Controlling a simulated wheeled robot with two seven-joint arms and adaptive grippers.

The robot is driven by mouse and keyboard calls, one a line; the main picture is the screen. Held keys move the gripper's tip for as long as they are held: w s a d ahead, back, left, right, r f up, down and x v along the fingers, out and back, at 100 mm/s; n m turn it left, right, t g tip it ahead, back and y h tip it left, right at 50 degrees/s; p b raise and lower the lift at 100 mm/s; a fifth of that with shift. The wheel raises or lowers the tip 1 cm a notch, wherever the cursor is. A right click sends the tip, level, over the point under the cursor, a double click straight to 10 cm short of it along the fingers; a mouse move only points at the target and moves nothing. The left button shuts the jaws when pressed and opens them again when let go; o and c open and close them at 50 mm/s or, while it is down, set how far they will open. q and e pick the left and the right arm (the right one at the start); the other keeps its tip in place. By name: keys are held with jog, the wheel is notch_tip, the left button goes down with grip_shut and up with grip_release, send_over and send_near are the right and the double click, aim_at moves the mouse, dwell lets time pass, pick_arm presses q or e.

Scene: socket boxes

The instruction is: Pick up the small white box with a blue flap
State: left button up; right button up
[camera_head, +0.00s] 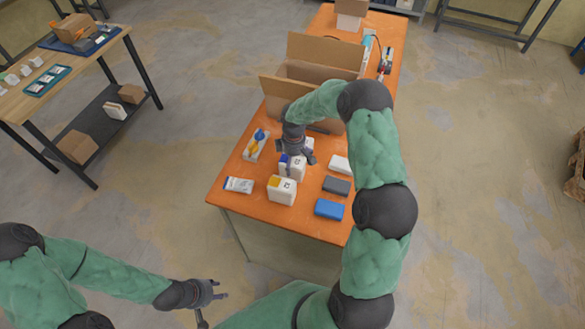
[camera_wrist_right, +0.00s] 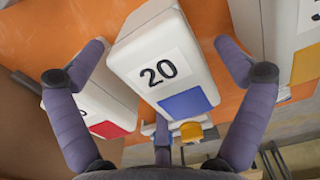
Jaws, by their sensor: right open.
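The small white box with a blue flap (camera_head: 298,168) stands on the orange table. In the right wrist view this box (camera_wrist_right: 160,50) carries the number 20, with its blue flap low on the face. My right gripper (camera_head: 297,157) is above it, open, with one finger on each side of the box in the wrist view. I cannot tell whether the fingers touch it. The gripper partly hides the box in the head view. My left gripper (camera_head: 214,307) is open and empty, away from the table at the lower left.
A white box with a yellow flap (camera_head: 282,191) stands nearby, and one with a red flap (camera_wrist_right: 108,112) is beside the left finger. Grey (camera_head: 337,185) and blue (camera_head: 329,209) boxes lie to the right. An open cardboard box (camera_head: 325,52) stands behind.

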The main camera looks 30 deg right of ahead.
notch_tip(320, 180, down, 2)
jog(key=shift+d+f, duration=0.1)
jog(key=shift+f, duration=0.15)
jog(key=c, duration=1.5)
jog(key=shift+r, duration=0.1)
